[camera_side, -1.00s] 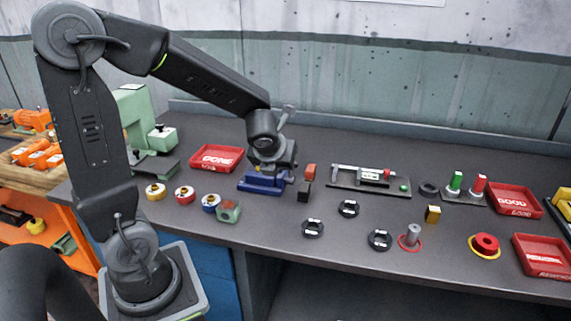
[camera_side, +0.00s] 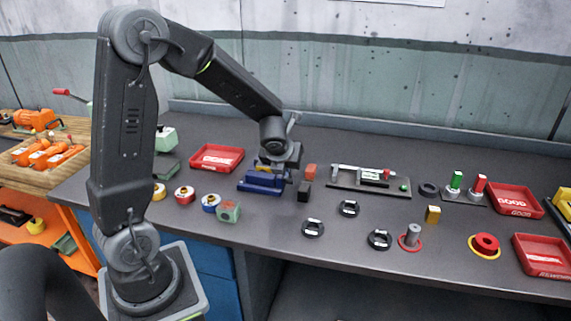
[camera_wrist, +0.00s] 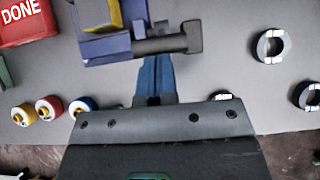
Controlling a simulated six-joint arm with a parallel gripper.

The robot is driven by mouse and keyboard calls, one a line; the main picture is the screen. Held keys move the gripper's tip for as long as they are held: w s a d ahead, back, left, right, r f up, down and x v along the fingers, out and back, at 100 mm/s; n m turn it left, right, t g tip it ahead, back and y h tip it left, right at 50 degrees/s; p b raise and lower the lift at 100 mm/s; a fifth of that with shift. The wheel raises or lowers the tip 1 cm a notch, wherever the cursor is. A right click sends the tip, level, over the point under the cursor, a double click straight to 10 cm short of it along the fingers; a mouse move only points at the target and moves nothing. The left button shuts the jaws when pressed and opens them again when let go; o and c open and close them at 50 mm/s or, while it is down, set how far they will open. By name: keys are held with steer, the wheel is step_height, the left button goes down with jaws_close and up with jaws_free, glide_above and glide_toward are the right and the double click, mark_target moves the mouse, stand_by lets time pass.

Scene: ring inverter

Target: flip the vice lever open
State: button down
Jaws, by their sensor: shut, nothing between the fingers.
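The blue vice (camera_side: 262,183) stands on the bench in the side view, with a bit of yellow above it. In the wrist view the vice (camera_wrist: 105,48) is at the top, partly cut off, with a yellow piece in it. Its dark grey lever (camera_wrist: 160,46) sticks out to the right and ends in a thicker block. My gripper (camera_wrist: 154,58) is shut and empty, its blue fingertips at the near side of the lever bar. I cannot tell if they touch it. In the side view my wrist hides the fingertips and part of the vice.
A red DONE tray (camera_side: 217,158) lies behind left. Round yellow, red and blue parts (camera_side: 185,195) sit front left.

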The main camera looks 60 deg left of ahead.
steer(key=shift+w+a+r, duration=0.2)
steer(key=shift+w+a, duration=0.35)
